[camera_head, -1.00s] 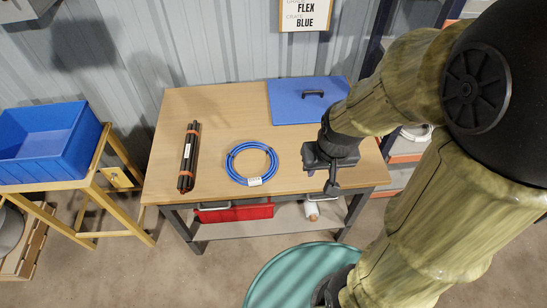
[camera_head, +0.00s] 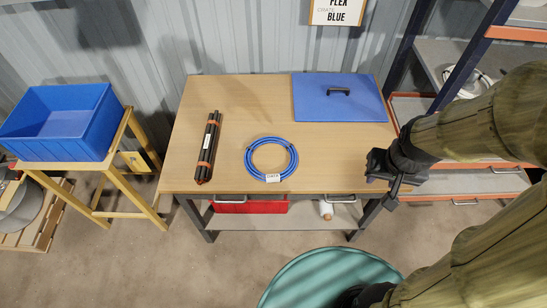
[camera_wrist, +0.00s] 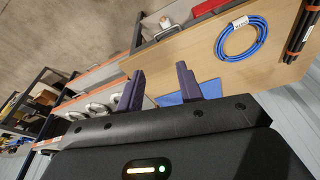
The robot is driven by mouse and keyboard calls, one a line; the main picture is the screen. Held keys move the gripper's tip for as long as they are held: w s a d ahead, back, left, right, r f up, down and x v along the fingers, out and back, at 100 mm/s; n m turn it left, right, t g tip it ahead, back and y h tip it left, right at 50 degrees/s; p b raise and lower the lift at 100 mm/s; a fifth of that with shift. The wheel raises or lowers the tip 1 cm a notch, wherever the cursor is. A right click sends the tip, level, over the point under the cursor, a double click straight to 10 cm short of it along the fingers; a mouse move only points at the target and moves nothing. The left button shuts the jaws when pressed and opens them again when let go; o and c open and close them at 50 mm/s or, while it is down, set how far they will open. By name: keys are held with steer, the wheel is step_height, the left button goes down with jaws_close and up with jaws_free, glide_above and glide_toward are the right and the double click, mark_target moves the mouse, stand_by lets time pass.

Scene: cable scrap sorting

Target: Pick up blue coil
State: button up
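The blue coil (camera_head: 271,138) lies flat on the wooden table (camera_head: 235,97), near its front edge, with a white tag on it. It also shows in the wrist view (camera_wrist: 241,37), at the upper right. My gripper (camera_head: 386,177) is at the table's right front corner, to the right of the coil and apart from it. In the wrist view my gripper (camera_wrist: 158,88) has its two fingers spread with nothing between them.
A bundle of dark rods (camera_head: 208,146) lies left of the coil. A blue lid with a black handle (camera_head: 313,106) lies at the back right of the table. A blue crate (camera_head: 96,150) stands on a yellow stand at left. A shelf rack (camera_head: 470,181) stands at right.

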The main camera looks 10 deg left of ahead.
steer(key=shift+o, duration=1.4)
steer(key=shift+f, duration=0.1)
steer(key=w+a+f+m+y+b, duration=0.15)
steer(key=a+f+m+b, duration=0.3)
steer(key=f, duration=0.75)
steer(key=w+a+f+m+y+b, duration=0.1)
steer(key=a+f+m+y+b, duration=0.3)
steer(key=f, duration=0.8)
steer(key=w+a+f+m+t+y+b, duration=0.2)
steer(key=a+m+y+b, duration=0.4)
steer(key=a+m, duration=0.5)
steer(key=w+m+t+b, duration=0.1)
steer(key=w+m, duration=0.1)
steer(key=m, duration=0.1)
steer(key=shift+f+m+y, duration=0.15)
steer(key=shift+m+y, duration=0.2)
steer(key=shift+w, duration=0.1)
